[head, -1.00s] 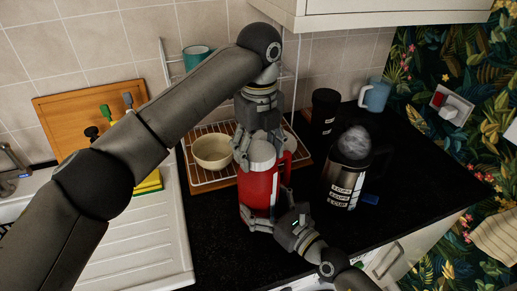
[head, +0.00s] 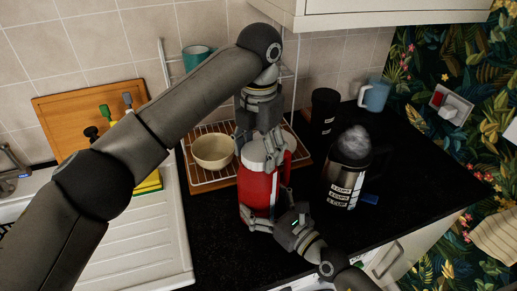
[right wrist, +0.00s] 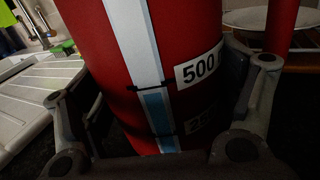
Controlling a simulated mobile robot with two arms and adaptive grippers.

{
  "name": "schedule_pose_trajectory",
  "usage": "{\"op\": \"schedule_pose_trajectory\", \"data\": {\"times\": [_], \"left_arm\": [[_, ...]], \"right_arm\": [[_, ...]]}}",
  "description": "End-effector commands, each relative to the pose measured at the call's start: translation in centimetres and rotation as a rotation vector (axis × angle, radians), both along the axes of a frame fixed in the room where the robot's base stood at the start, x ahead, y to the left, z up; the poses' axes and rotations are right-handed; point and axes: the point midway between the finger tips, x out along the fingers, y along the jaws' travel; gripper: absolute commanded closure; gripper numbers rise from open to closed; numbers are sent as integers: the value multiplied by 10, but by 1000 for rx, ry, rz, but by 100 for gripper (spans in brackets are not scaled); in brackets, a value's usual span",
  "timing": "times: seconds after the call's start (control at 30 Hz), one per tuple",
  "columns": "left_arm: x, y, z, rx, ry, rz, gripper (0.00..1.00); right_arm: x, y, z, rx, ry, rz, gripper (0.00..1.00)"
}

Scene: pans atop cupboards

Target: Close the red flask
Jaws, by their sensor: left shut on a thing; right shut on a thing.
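The red flask (head: 255,192) stands upright on the black worktop, with a pale grey lid (head: 253,155) at its top and a red handle on its right side. My left gripper (head: 264,147) comes down from above and is shut on the lid, with one finger across its front. My right gripper (head: 266,224) is shut on the lower body of the flask from the front right. In the right wrist view the red flask (right wrist: 190,35), with a white stripe and a "500" label, fills the space between the right fingers (right wrist: 165,125). The thread under the lid is hidden.
A wire rack with a cream bowl (head: 212,151) stands behind left. A steel jug (head: 345,180) with cup markings and a black canister (head: 323,115) stand to the right. A blue mug (head: 375,95) is at the back. The worktop at far right is clear.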

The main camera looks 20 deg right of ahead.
Motion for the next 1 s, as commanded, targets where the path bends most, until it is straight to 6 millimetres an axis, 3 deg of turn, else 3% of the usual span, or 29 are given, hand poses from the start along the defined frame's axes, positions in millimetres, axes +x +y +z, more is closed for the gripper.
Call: {"op": "schedule_pose_trajectory", "data": {"times": [0.17, 0.2, 0.37, 0.77, 1.0], "left_arm": [[1, 1, 1, 0, -4, 4, 56], [1, 1, 1, 0, -4, 5, 36], [1, 1, 1, 0, -2, 5, 15], [1, 0, 4, 0, -1, 4, 15], [1, 0, 32, -1, -4, 4, 15]], "right_arm": [[0, -1, 0, 1, 0, -1, 82], [0, 0, 0, 1, 0, -1, 82], [0, 0, 0, 1, 0, -1, 82], [0, 0, 0, 1, 1, 0, 82], [0, 0, 0, 1, 1, 0, 82]]}}
